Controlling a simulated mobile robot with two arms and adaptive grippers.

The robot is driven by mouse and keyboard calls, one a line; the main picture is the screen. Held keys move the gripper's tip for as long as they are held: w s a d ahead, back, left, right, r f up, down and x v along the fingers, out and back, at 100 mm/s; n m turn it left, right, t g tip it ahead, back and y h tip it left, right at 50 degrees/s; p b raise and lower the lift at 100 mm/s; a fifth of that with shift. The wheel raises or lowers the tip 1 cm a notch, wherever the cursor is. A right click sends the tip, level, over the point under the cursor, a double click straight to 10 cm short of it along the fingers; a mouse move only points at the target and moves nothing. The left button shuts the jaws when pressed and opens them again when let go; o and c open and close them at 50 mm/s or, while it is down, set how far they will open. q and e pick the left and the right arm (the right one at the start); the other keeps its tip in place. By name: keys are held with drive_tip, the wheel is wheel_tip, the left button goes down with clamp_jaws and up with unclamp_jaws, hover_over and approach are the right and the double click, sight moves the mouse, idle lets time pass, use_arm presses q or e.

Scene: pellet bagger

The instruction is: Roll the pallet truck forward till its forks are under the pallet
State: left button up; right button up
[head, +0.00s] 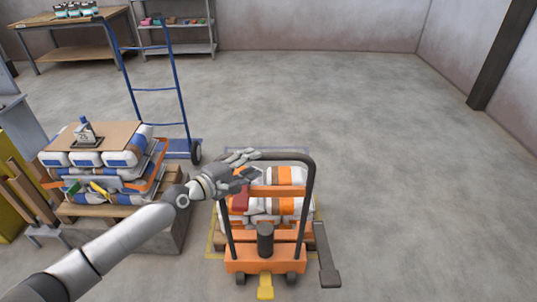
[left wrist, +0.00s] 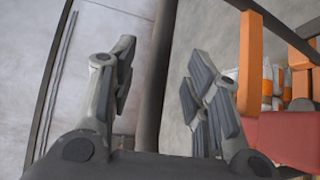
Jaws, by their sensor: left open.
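The orange pallet truck (head: 265,262) stands in the lower middle of the head view, with a black looped handle (head: 308,205) upright on my side. Beyond it, white and orange sacks (head: 286,206) are stacked on a wooden pallet (head: 320,238), mostly hidden by the truck. The forks are hidden, so I cannot tell how far under the pallet they are. My left gripper (head: 250,166) is open at the handle's upper left. In the left wrist view, the black handle bar (left wrist: 154,85) runs between its spread fingers (left wrist: 158,80). My right gripper is out of view.
At left, another pallet (head: 85,212) bears stacked sacks with a board on top. A blue hand truck (head: 160,90) stands behind it. A workbench (head: 75,25) and shelf (head: 180,35) line the back wall. The floor at right and behind is clear.

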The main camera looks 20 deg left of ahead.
sight(261, 159)
use_arm(q)
drive_tip(key=x, duration=0.7)
drive_tip(key=shift+f+b, duration=0.1)
drive_tip(key=shift+b, duration=0.2)
drive_tip(key=shift+a, duration=0.1)
clamp_jaws()
